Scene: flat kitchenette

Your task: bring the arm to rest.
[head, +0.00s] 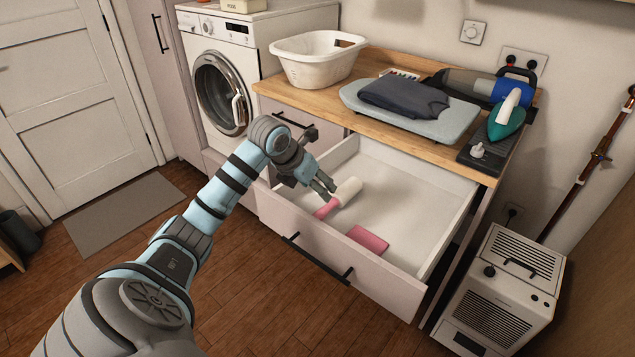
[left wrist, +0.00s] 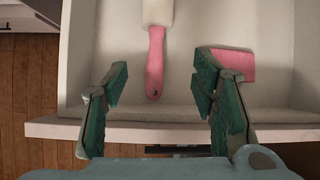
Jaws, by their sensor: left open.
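My left arm reaches in from the lower left of the head view. Its gripper (head: 322,183) is over the left part of an open drawer (head: 425,197). A pink ribbed item (head: 368,239) lies near the drawer's front. My right gripper is not in view.
Above the drawer, a wooden counter (head: 380,118) holds a white basket (head: 317,58), a small ironing board (head: 410,110) with dark folded cloth (head: 403,97), and a green iron (head: 506,118). A washing machine (head: 222,75) stands left. A white heater (head: 500,290) stands right.

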